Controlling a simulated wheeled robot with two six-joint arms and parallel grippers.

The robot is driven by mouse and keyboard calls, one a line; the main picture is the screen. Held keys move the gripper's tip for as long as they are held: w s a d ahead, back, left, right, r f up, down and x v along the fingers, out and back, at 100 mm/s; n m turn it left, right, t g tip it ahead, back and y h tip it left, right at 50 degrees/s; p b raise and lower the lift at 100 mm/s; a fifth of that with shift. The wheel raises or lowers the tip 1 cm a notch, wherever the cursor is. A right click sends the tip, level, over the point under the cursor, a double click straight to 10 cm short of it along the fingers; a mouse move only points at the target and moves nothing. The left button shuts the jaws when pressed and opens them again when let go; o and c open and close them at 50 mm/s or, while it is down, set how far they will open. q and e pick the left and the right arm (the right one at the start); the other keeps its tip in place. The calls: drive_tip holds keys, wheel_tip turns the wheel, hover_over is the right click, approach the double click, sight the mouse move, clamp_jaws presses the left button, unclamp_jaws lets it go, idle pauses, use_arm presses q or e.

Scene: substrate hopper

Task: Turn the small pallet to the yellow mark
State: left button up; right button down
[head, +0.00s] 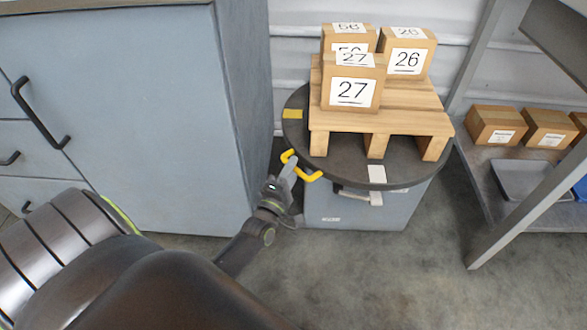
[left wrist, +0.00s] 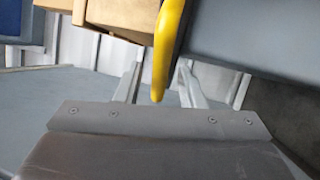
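A small wooden pallet (head: 395,121) lies on a round dark turntable (head: 340,168) and carries boxes marked 27 (head: 352,93), 26 (head: 408,58) and a partly hidden one behind. A yellow patch (head: 292,114) is on the turntable's left side and a white patch (head: 377,174) at its front. A yellow handle (head: 302,166) sticks out at the front-left rim. My left gripper (head: 288,172) is at this handle. In the left wrist view, its two fingers (left wrist: 158,87) stand apart, with the yellow handle (left wrist: 166,50) between them and gaps on both sides. My right gripper is not in view.
A tall grey-blue cabinet (head: 150,110) with black handles stands close on the left. A grey base (head: 365,208) is under the turntable. On the right, a metal shelf (head: 477,170) holds cardboard boxes (head: 496,127) and a grey tray (head: 525,180). The floor in front is clear.

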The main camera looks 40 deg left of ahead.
use_arm(q)
drive_tip(key=shift+w+a+r, duration=0.1)
drive_tip(key=shift+w, duration=0.45)
clamp_jaws()
